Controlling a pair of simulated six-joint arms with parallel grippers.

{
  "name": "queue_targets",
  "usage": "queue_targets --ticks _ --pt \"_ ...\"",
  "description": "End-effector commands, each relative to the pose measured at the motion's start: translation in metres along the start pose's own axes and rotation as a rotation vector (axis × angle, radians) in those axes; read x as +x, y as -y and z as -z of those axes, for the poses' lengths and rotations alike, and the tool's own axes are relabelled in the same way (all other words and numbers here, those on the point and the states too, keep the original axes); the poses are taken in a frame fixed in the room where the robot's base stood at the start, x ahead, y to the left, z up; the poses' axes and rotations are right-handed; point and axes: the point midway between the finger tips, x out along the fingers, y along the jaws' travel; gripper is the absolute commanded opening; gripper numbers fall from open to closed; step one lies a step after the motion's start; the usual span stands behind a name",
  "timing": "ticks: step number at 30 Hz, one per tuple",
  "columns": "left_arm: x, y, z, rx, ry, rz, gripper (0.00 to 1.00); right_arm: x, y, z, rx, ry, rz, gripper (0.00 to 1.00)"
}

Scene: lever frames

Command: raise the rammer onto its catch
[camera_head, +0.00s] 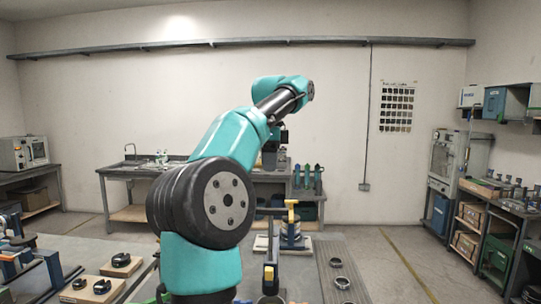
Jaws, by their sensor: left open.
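My left arm fills the middle of the head view, rising and bending over to the right. Its gripper (281,137) is small and dark, partly hidden by the arm, high above the bench with nothing visible in it. Below stands a device with a yellow crossbar (291,203) on a post and a blue-and-metal round body (291,232) on a pale base; it may be the rammer. The gripper is apart from it. I cannot make out a catch. Nearer, an upright yellow-and-black part (269,278) is partly cut off by the lower edge. My right gripper is out of view.
Dark rings (342,283) lie on a grey ribbed strip (338,255) to the right. Wooden blocks with black rings (121,262) lie at the lower left. A sink bench (120,170) stands behind, and loaded shelves (490,215) line the right wall.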

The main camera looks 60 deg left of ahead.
Motion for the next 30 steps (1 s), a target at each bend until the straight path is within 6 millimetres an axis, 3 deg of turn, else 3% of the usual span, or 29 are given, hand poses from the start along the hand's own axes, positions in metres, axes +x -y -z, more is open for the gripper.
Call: queue_targets --ticks 9,30 --pt "-0.018 0.0 0.0 0.0 0.0 0.0 0.45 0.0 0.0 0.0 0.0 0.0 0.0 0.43" --pt "-0.018 0.0 0.0 0.0 0.0 -0.001 0.45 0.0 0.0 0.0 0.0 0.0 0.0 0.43"
